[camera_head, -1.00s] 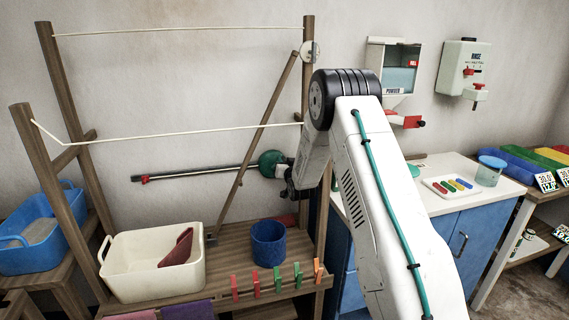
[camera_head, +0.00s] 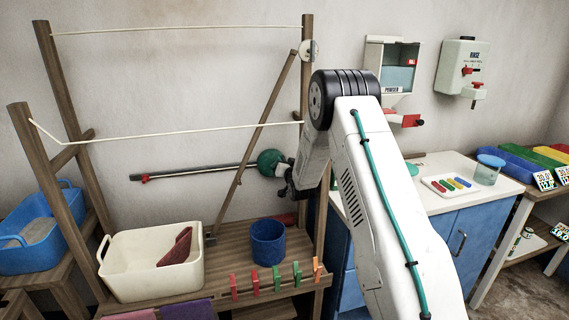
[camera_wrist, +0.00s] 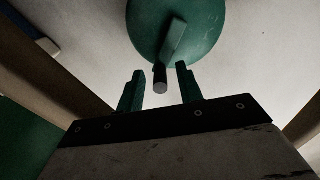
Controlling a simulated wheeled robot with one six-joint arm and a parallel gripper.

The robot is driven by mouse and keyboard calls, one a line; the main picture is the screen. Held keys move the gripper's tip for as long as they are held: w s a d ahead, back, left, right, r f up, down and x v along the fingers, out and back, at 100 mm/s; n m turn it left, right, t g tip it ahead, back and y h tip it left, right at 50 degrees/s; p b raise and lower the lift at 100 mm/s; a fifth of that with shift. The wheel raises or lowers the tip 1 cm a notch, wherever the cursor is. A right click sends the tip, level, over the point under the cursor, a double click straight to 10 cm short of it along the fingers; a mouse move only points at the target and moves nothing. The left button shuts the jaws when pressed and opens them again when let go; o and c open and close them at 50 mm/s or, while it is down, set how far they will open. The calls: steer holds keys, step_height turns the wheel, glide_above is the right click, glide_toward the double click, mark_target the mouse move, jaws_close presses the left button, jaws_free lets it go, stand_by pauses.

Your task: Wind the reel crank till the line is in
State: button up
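The green reel (camera_head: 270,160) is near the right post of the wooden rack, partly hidden by my arm. It also shows in the wrist view as a green disc (camera_wrist: 197,40). A green crank arm (camera_wrist: 174,38) lies across the disc, with a dark, grey-tipped handle (camera_wrist: 160,80) at its lower end. My gripper (camera_wrist: 158,82) is open. Its two green fingers appear on either side of the handle, with gaps on both sides; I cannot tell how deep the handle reaches between them. White line (camera_head: 170,134) hangs between the rack posts, and another stretch runs higher up.
A slanted wooden bar (camera_head: 250,140) crosses the rack left of the reel. Below are a cream tub (camera_head: 140,283) with a dark red cloth, a blue bucket (camera_head: 268,245) and several colored clothespins. A blue cabinet (camera_head: 450,230) with a white top stands at right.

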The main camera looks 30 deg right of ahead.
steer(key=v, duration=0.7)
steer(key=shift+s, duration=0.35)
steer(key=shift+a+r, duration=0.1)
steer(key=shift+a, duration=0.1)
